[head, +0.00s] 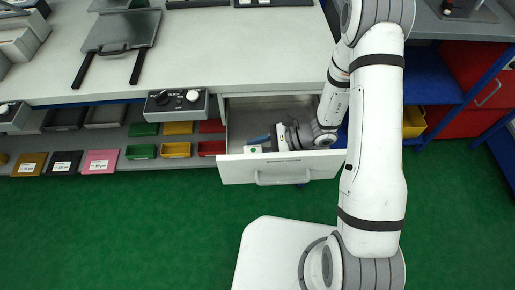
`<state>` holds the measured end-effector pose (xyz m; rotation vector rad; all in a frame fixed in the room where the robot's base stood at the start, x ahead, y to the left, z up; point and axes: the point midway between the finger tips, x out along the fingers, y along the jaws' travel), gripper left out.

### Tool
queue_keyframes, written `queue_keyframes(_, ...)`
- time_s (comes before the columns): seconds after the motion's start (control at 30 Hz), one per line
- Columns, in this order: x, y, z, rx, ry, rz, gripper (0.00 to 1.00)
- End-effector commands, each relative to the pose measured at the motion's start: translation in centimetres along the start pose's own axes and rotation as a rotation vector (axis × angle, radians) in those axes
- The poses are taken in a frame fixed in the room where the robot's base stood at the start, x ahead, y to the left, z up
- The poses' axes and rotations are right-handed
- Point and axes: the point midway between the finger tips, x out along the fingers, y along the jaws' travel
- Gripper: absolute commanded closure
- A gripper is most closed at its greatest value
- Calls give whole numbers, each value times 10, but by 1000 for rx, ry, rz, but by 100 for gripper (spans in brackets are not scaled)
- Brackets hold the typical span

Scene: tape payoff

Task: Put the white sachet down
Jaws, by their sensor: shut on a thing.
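An open white drawer (235,172) juts out from under the bench, with a handle on its front. My gripper (272,142) reaches down into the drawer from the right, low near its front wall. A small white piece with a green spot, which looks like the white sachet (252,149), is at the gripper's tip, by the inside of the drawer front. The gripper is shut on it. A small blue part (259,139) shows beside it. The fingers are tiny here, and I cannot tell whether the sachet touches the drawer floor.
The drawer's back (260,108) looks clear. Left of it, a shelf holds green (143,129), yellow and red bins. A grey box with knobs (177,104) sits at the bench edge just left of the drawer. A grey plate device (122,32) stands on the bench. Red cabinets are at right.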

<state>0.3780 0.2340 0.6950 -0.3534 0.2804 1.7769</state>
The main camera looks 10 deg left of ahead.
Motion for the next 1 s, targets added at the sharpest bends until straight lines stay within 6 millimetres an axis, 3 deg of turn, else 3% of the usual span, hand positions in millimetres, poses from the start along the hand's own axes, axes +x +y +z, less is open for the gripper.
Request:
queue_keyframes(0.3,2,0,-4,0,0,0,83)
queue_keyframes(0.33,1,0,-3,0,0,0,59)
queue_keyframes(0.57,1,0,-2,0,0,1,40)
queue_keyframes(0.9,0,0,2,-1,0,1,39)
queue_keyframes(1.0,-12,-1,1,0,0,-4,39)
